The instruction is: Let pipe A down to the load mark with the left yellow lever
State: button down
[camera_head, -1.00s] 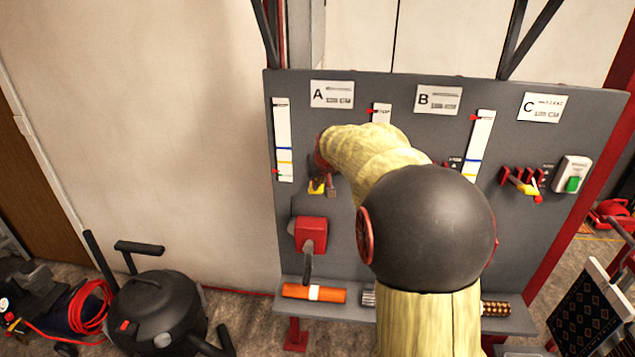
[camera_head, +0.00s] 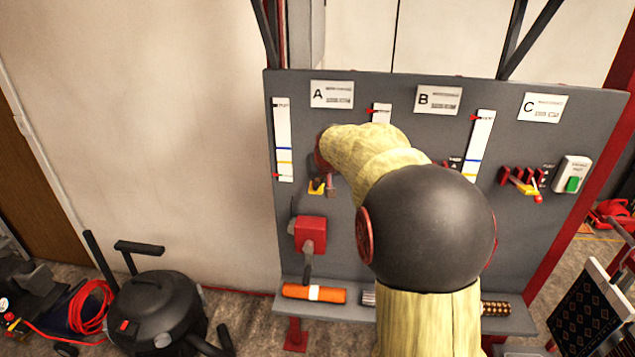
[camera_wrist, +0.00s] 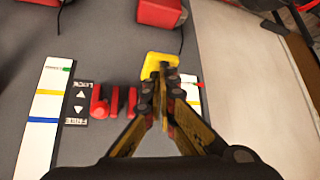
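The left yellow lever (camera_head: 317,187) is on the grey panel under the A label (camera_head: 332,94). It shows in the wrist view (camera_wrist: 159,62) right at my fingertips. My gripper (camera_wrist: 161,78) has its fingers drawn together and touching or overlapping the lever; I see no clear grip around it. In the head view my arm hides most of the gripper. The left white scale (camera_head: 284,130) has a blue line, a yellow line and a red pointer (camera_head: 276,175) near its bottom, below the yellow line. Pipe A itself is not clearly visible.
Red levers (camera_wrist: 115,102) stand beside the yellow one. A red box (camera_head: 310,233) with a handle is below. A shelf (camera_head: 430,312) holds an orange roll (camera_head: 313,293). A black vacuum (camera_head: 158,310) stands at the lower left. Another yellow lever (camera_head: 524,187) is under C.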

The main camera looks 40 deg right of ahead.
notch_tip(320, 180, up, 7)
jog(key=p, duration=0.3)
jog(key=p+v, duration=0.1)
jog(key=v, duration=0.7)
jog(key=shift+p, duration=0.35)
dwell(0.7)
